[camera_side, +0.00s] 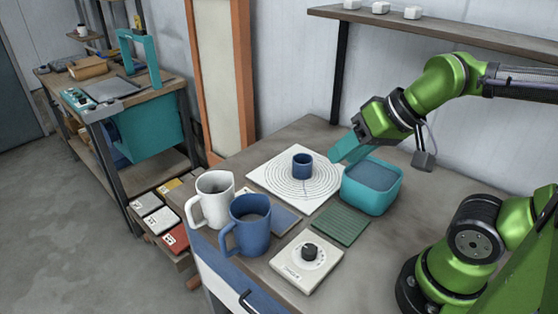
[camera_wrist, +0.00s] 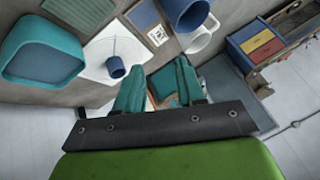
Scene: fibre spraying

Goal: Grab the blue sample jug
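The blue jug (camera_side: 252,232) stands upright on the near left of the worktop, its handle toward the left. It also shows at the top of the wrist view (camera_wrist: 186,12), cut by the frame edge. My gripper (camera_side: 343,151) hangs over the back right of the worktop, above and beside the teal tub and well away from the jug. In the wrist view its two teal fingers (camera_wrist: 156,72) stand apart with nothing held between them.
A white jug (camera_side: 213,205) stands close behind the blue jug. A small blue cup (camera_side: 303,167) sits on a white ringed sheet (camera_side: 265,180). A teal tub (camera_side: 370,203), a green ribbed mat (camera_side: 341,225) and a dial box (camera_side: 305,270) occupy the right. A shelf (camera_side: 450,37) runs above.

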